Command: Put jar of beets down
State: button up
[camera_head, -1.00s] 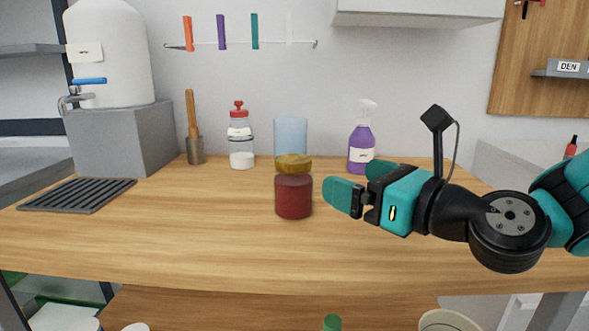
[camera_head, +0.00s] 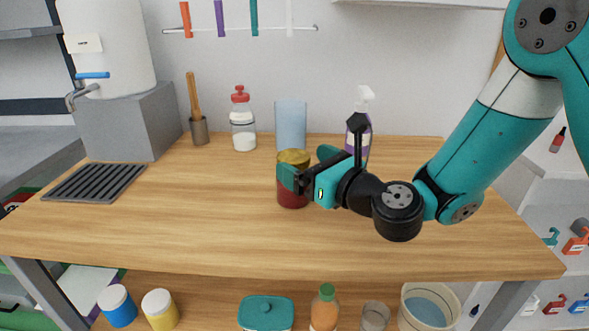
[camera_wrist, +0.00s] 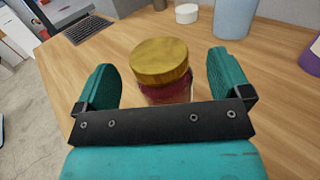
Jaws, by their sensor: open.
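The jar of beets (camera_head: 293,193), dark red with a gold lid, stands upright on the wooden table (camera_head: 200,225). In the wrist view the jar's gold lid (camera_wrist: 160,62) shows between the two teal fingers. My gripper (camera_head: 308,167) is open around the jar, with one finger on each side. Gaps show between the fingers and the lid in the wrist view. In the head view my gripper covers part of the jar's right side. The lower part of the jar is hidden by my gripper's body in the wrist view.
Behind the jar stand a blue translucent cup (camera_head: 291,124), a red-capped bottle (camera_head: 243,122) and a purple spray bottle (camera_head: 358,125). A pestle in a cup (camera_head: 199,130), a drain grate (camera_head: 95,183) and a large white dispenser (camera_head: 108,50) are at left. The front table is clear.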

aim_at(294, 156)
jog(key=shift+w+a+r+p, duration=0.2)
jog(key=shift+w+a+p, duration=0.2)
jog(key=shift+a+p, duration=0.1)
jog(key=shift+w+a+r+p, duration=0.15)
jog(key=shift+w+a+p, duration=0.25)
jog(key=shift+a+p, duration=0.1)
jog(key=shift+w+a+f+p, duration=0.25)
jog(key=shift+w+a+p, duration=0.1)
jog(key=shift+w, duration=0.15)
jog(key=shift+c, duration=0.3)
jog(key=c, duration=1.4)
jog(key=shift+c, duration=0.2)
jog(key=shift+r, duration=0.1)
notch_tip(294, 156, up, 20)
jog(key=p, duration=1.1)
